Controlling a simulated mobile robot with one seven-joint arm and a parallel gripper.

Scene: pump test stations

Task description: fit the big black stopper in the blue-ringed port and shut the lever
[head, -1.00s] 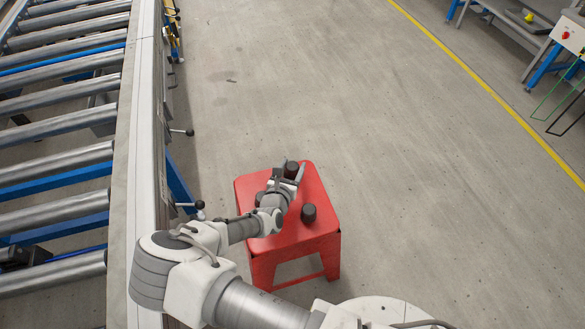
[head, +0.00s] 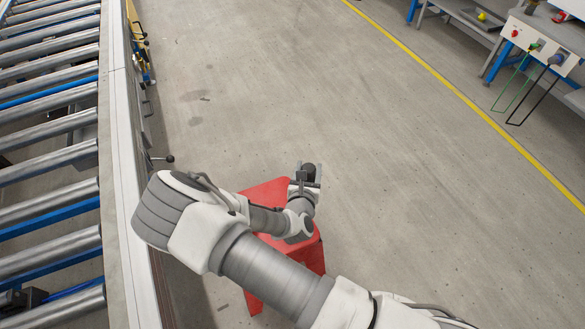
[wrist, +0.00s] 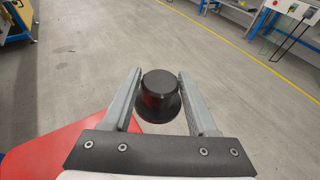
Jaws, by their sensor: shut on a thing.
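My gripper (head: 306,166) is shut on a black stopper (wrist: 160,92), held upright between its two fingers in the wrist view. The stopper has a wide rim at its lower part and a narrower flat top. In the head view the stopper (head: 309,171) is partly covered by my gripper and appears above the far edge of the red stool. At the upper right, a white panel (head: 515,33) carries a green fitting (head: 535,46) and a bluish-grey fitting (head: 557,59). Green and black bent rods hang near them. Which is the blue-ringed port is too small to tell.
The red stool (head: 265,190) stands beneath my arm, which hides much of its top. A roller conveyor (head: 50,165) runs along the left, with a knobbed lever at its side. Open concrete floor with a yellow line lies between stool and panel.

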